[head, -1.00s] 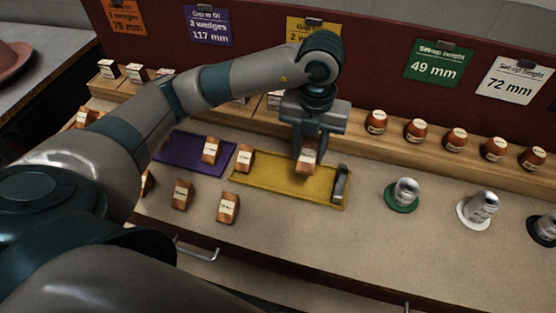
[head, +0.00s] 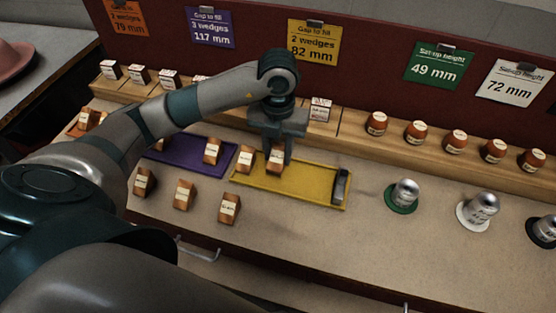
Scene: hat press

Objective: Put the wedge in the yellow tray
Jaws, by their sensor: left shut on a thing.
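My left gripper (head: 277,152) is shut on a wooden wedge (head: 275,161) with a pale label. It holds this wedge over the left part of the yellow tray (head: 315,185). Another labelled wedge (head: 245,159) sits at the tray's left end, close beside the held one; I cannot tell whether the two touch. I also cannot tell whether the held wedge rests on the tray floor. A grey metal stop (head: 340,187) stands at the tray's right end. My right gripper is not in view.
A purple tray (head: 185,153) with a wedge (head: 212,151) lies to the left. Several loose wedges (head: 184,195) stand in front. Metal-topped pieces on a green disc (head: 401,205) and a white disc (head: 478,217) stand at right. Wooden knobs line the back ledge (head: 400,143).

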